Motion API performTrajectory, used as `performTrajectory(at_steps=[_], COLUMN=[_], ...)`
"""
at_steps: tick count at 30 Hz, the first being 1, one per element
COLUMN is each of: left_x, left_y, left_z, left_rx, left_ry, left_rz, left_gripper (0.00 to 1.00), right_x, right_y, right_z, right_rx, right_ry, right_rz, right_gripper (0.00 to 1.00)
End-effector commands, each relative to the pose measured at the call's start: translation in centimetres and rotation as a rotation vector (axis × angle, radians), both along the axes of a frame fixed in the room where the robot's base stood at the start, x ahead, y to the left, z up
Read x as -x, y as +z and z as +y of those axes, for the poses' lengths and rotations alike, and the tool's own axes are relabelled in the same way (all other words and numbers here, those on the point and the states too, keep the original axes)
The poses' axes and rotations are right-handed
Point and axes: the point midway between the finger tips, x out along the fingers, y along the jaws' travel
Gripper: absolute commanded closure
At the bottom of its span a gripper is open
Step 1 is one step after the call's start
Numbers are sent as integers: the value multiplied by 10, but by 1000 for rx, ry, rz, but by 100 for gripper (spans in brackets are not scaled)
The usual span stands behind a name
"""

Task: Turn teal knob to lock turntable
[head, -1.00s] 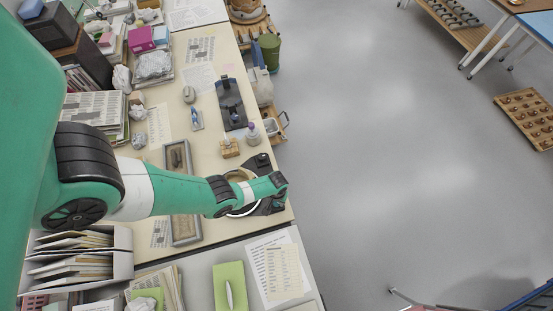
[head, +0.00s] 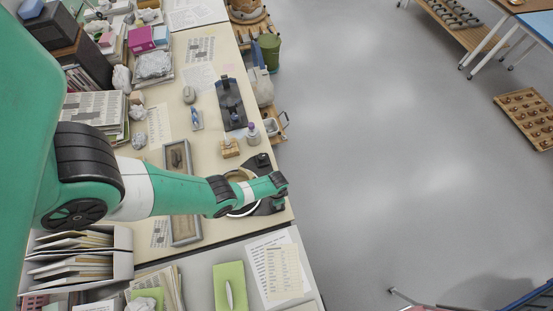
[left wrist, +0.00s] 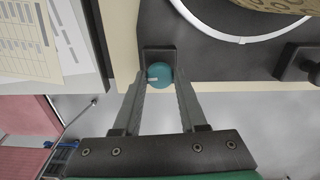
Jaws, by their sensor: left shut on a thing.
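The teal knob (left wrist: 159,75) is a small round knob with a light mark, at the edge of the dark turntable base (left wrist: 215,50) in the left wrist view. My left gripper (left wrist: 160,84) is shut on the knob, one finger on each side of it. In the head view my left arm reaches over the dark base (head: 268,206), and its gripper and the knob are hidden there. Part of the white-rimmed turntable (left wrist: 225,36) shows with a tan patterned piece on it. My right gripper is not in view.
A dark block (left wrist: 300,64) stands on the base to the right. In the head view a small bottle (head: 253,133), a wooden block (head: 229,148) and a grey-framed tray (head: 186,229) are near my arm. Papers (head: 279,268) lie on the neighbouring table. Open floor is to the right.

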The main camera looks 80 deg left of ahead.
Motion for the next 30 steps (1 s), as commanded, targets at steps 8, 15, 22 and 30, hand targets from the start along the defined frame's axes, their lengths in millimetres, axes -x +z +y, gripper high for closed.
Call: performTrajectory(at_steps=[8, 15, 22, 30], left_x=[0, 0, 0, 0], left_y=[-1, -1, -1, 0], left_z=[0, 0, 0, 0], left_rx=[-1, -1, -1, 0], left_ry=[-79, -90, -90, -89], left_rz=[0, 0, 0, 0], left_gripper=[100, 100, 57, 29], right_x=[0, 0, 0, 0], right_y=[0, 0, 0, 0], right_z=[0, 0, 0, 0], right_rx=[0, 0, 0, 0], right_ry=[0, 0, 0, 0], right_rz=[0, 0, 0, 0], right_gripper=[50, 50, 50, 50])
